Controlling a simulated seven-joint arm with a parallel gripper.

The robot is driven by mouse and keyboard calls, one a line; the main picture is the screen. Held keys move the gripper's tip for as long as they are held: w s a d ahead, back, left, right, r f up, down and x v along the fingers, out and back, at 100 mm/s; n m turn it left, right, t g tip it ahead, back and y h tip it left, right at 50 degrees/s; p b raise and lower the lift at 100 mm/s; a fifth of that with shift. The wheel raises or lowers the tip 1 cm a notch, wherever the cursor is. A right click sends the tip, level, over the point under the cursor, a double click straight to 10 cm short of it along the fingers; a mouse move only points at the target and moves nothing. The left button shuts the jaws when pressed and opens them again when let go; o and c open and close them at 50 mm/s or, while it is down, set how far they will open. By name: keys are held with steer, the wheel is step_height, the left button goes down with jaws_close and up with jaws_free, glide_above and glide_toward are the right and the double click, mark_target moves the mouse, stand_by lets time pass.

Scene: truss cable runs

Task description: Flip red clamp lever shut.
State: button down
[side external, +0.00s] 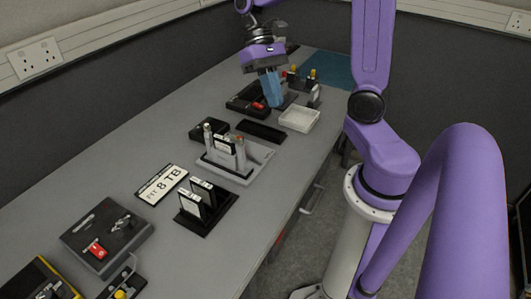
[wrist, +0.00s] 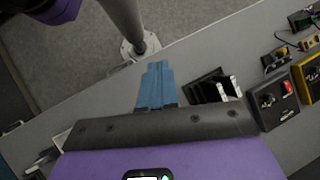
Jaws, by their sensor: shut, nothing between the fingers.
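A red lever (side external: 97,249) sits on a dark grey block (side external: 75,233) at the near left of the bench, beside a dark metal knob or latch. The red lever (wrist: 288,88) also shows in the wrist view, on the block at the right. My gripper (side external: 273,101) has blue fingers, shut and empty, pointing down above the far part of the bench, well away from that block. Its fingers (wrist: 157,66) also show in the wrist view. Another small red part (side external: 258,105) lies in a black tray beside the fingers; I cannot tell what it is.
A black holder with upright cards (side external: 197,203), a grey stand (side external: 237,165) and a label reading 8 TB (side external: 161,184) lie between my gripper and the block. A white tray (side external: 299,119) is near the fingers. A yellow-edged box (side external: 38,280) is at the near corner.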

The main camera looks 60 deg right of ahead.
steer(key=w+d+m+t+y, duration=0.4)
steer(key=d+m, duration=0.4)
steer(key=d, duration=0.4)
steer(key=w+d+m+t+y, duration=0.1)
steer(key=d+m+t+y, duration=0.3)
steer(key=d+m+y, duration=0.45)
steer(key=h, duration=0.2)
glide_toward(268, 157)
steer(key=d, duration=0.1)
steer(key=d+r, duration=0.2)
steer(key=shift+s+r, duration=0.15)
steer(key=shift+s, duration=0.1)
steer(key=shift+a, duration=0.15)
steer(key=x, duration=0.8)
steer(key=r+x, duration=0.1)
steer(key=x, duration=0.3)
steer(key=shift+w+a, duration=0.2)
steer(key=shift+a, duration=0.15)
steer(key=shift+w+a+f, duration=0.1)
steer(key=shift+a, duration=0.5)
